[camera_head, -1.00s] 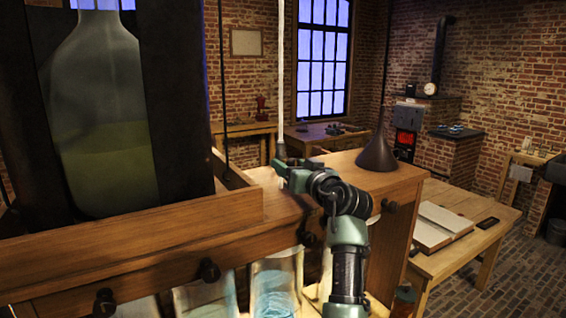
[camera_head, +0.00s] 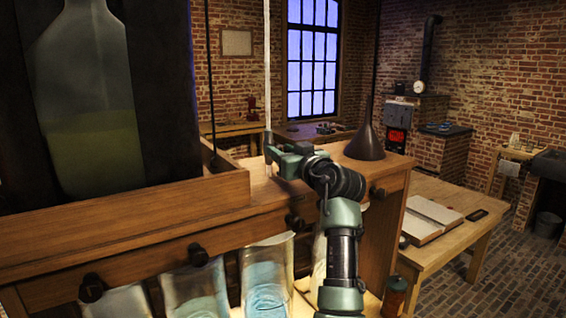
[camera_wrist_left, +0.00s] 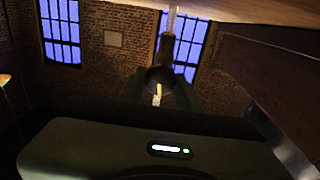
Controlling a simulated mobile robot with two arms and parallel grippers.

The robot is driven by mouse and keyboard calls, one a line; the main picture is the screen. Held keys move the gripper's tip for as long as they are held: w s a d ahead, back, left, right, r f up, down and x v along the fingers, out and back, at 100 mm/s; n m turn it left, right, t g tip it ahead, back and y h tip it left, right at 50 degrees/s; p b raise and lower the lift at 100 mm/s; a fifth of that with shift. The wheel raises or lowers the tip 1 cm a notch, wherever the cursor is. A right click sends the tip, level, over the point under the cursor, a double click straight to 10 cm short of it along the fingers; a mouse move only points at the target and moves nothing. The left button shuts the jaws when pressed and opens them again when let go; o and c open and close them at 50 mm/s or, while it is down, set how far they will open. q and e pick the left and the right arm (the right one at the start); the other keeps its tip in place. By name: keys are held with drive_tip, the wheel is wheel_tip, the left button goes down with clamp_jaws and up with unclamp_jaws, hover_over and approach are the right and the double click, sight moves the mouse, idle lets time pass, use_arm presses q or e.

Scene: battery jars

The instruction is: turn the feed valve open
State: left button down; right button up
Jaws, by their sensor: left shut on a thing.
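A pale vertical tube (camera_head: 267,60) hangs down to the wooden bench top. My left gripper (camera_head: 272,158) is at its lower end, just above the bench top, and is shut on a small part there, which seems to be the feed valve. The valve is mostly hidden by the fingers. In the left wrist view a dark round part (camera_wrist_left: 160,76) with a small pale piece below it sits between the dark fingers, and the pale tube (camera_wrist_left: 172,20) rises above it. The valve's turn angle cannot be read. My right gripper is not in view.
A dark funnel (camera_head: 364,142) stands on the bench top right of my gripper. A large glass bottle (camera_head: 85,110) stands left in a wooden tray (camera_head: 150,212). Black knobs (camera_head: 199,254) line the bench front above glass jars (camera_head: 268,275). A side table (camera_head: 440,250) holds an open book.

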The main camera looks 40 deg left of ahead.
use_arm(q)
drive_tip(key=n+b, duration=0.4)
drive_tip(key=b, duration=0.1)
drive_tip(key=n+b, duration=0.4)
drive_tip(key=b, duration=0.2)
drive_tip(key=shift+s+a+f+y, duration=0.1)
drive_tip(key=shift+a+f+y, duration=0.05)
drive_tip(key=shift+y, duration=0.15)
drive_tip(key=n+b, duration=0.2)
drive_tip(key=n, duration=0.3)
drive_tip(key=shift+b, duration=0.3)
drive_tip(key=n+g+b, duration=0.1)
drive_tip(key=n, duration=0.2)
drive_tip(key=shift+a+r, duration=0.1)
drive_tip(key=shift+r, duration=0.1)
drive_tip(key=shift+n, duration=0.5)
